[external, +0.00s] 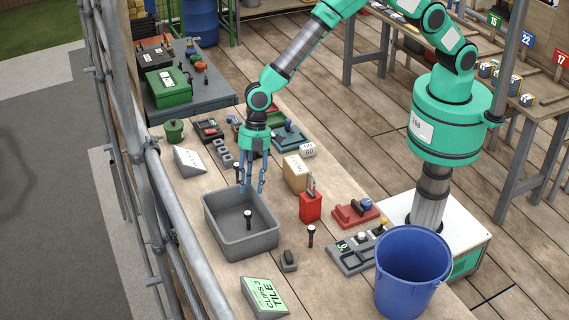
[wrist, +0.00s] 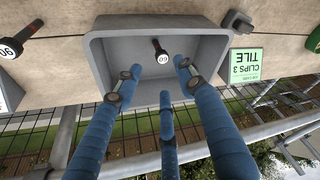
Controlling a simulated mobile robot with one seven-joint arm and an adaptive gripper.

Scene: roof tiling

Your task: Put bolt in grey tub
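The grey tub (external: 266,240) stands on the workbench and also shows in the wrist view (wrist: 96,52). A dark bolt with a white numbered head and a reddish band (external: 248,221) is inside the tub; it also shows in the wrist view (wrist: 161,50). My gripper (external: 252,186) is above the tub's far part, pointing down. In the wrist view its three blue fingers (wrist: 155,82) are spread open, with nothing held between them. The bolt is apart from the fingertips. A similar bolt (external: 311,236) stands on the bench right of the tub.
Another bolt (wrist: 22,46) lies beyond the tub's left side in the wrist view. Scaffold rails (external: 150,190) run along the left.

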